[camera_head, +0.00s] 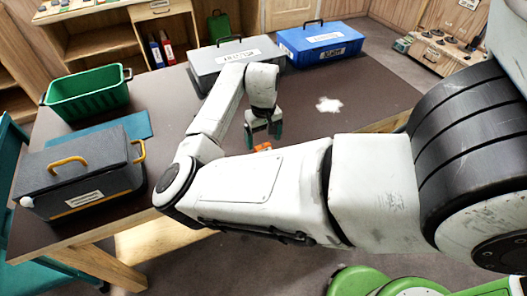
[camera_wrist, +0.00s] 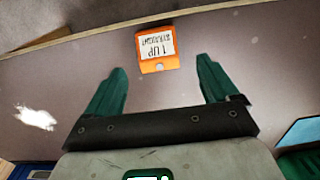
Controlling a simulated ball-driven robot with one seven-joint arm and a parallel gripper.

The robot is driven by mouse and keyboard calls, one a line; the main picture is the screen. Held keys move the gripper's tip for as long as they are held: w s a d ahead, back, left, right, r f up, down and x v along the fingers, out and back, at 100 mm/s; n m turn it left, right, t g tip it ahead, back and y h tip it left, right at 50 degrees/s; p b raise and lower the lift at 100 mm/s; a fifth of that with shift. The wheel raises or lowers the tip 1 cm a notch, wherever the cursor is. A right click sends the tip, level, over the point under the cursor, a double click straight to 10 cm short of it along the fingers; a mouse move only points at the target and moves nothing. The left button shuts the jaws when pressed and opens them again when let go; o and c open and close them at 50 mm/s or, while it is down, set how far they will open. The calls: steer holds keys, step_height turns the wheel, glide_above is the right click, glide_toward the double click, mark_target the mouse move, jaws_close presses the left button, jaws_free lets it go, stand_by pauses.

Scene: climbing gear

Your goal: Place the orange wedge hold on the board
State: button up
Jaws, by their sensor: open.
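A small orange block (camera_wrist: 157,66) with a white label, reading upside down like "1 UP STRAIGHT", lies on the brown table. It is the only orange piece in view; its wedge shape is not clear. In the head view, the orange piece (camera_head: 263,147) is partly hidden by my arm. My gripper (camera_head: 263,134) points down over the table just beyond it. In the wrist view my gripper (camera_wrist: 161,70) has its two green fingers wide apart and empty, with the orange piece between and past the tips. I cannot identify the board for certain.
The table (camera_head: 370,95) carries a grey box (camera_head: 215,68), a blue box (camera_head: 320,50), a green bin (camera_head: 88,105), a dark toolbox (camera_head: 85,165), a flat teal mat (camera_head: 138,124) and a white patch (camera_head: 329,104). Bare tabletop lies right of my gripper. Shelves stand behind.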

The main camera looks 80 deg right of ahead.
mark_target(264, 148)
steer(key=shift+s+f+p, duration=0.15)
steer(key=shift+f+p, duration=0.3)
steer(key=shift+f, duration=2.25)
steer(key=shift+c, duration=0.2)
steer(key=c, duration=1.1)
steer(key=shift+r, duration=0.2)
